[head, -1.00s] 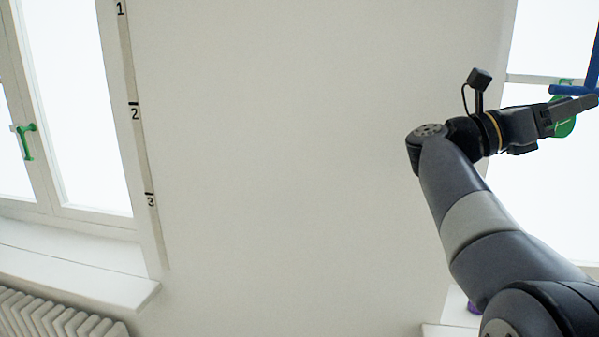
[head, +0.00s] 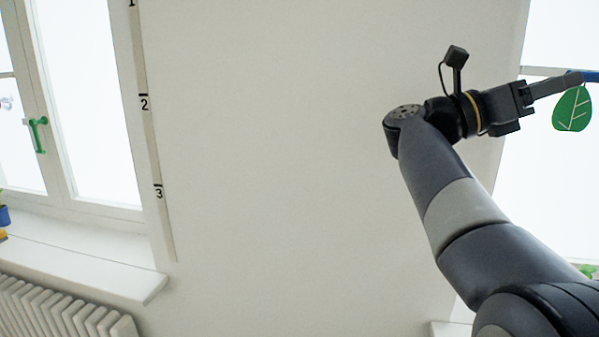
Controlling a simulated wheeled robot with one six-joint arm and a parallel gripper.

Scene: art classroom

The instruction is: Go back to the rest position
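My gripper (head: 562,82) is at the upper right of the head view, at the end of my raised arm, and points right. Its fingers are seen side-on, so I cannot tell whether they are apart or closed. A green leaf shape (head: 572,110) with white vein lines hangs just below the fingertips. A blue bar (head: 585,76) meets the fingertips in the picture and runs out at the right edge. I cannot tell whether the fingers touch the bar or the leaf.
A bright window (head: 565,190) is behind the gripper on the right. Another window with a green handle (head: 37,134), a sill (head: 85,272) and a radiator (head: 60,318) are on the left. A strip with numbers (head: 152,150) runs down the bare white wall (head: 290,180).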

